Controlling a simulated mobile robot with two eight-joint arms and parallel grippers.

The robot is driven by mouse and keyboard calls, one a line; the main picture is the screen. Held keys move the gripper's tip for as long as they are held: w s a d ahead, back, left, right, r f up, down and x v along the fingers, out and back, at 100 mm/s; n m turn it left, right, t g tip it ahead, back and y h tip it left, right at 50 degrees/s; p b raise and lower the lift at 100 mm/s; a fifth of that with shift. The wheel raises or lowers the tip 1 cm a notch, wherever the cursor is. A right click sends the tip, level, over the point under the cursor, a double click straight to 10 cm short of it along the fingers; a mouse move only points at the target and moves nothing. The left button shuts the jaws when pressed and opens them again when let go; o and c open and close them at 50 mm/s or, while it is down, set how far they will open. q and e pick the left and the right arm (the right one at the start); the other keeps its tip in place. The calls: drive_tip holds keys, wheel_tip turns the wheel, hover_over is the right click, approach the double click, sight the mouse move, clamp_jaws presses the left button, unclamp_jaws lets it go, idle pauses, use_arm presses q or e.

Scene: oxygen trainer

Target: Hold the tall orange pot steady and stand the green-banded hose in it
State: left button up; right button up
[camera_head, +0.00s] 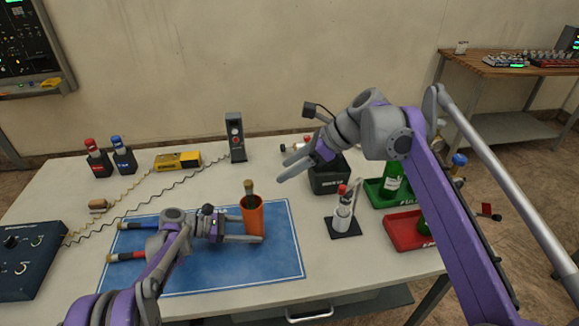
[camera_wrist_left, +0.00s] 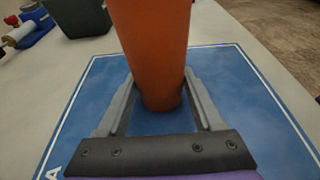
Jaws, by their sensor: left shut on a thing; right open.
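The tall orange pot (camera_head: 253,218) stands upright on the blue mat (camera_head: 280,262). My left gripper (camera_head: 243,228) is low at the pot, one finger on each side, shut on it. The left wrist view shows the pot (camera_wrist_left: 155,50) between both fingers (camera_wrist_left: 160,98). A dark hose end (camera_head: 249,188) sticks up out of the pot's mouth, nearly upright. Its band colour is too small to tell for certain, and its lower part is hidden inside. My right gripper (camera_head: 286,168) is open and empty, above the table behind and right of the pot.
Blue-ended (camera_head: 135,225) and red-ended (camera_head: 125,257) pieces lie on the mat at left. A dark bin (camera_head: 330,180), a white holder (camera_head: 343,218), a green tray (camera_head: 374,190) and a red tray (camera_head: 405,235) stand at right. Coiled cords cross the back left.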

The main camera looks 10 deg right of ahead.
use_arm(q)
drive_tip(key=o, duration=1)
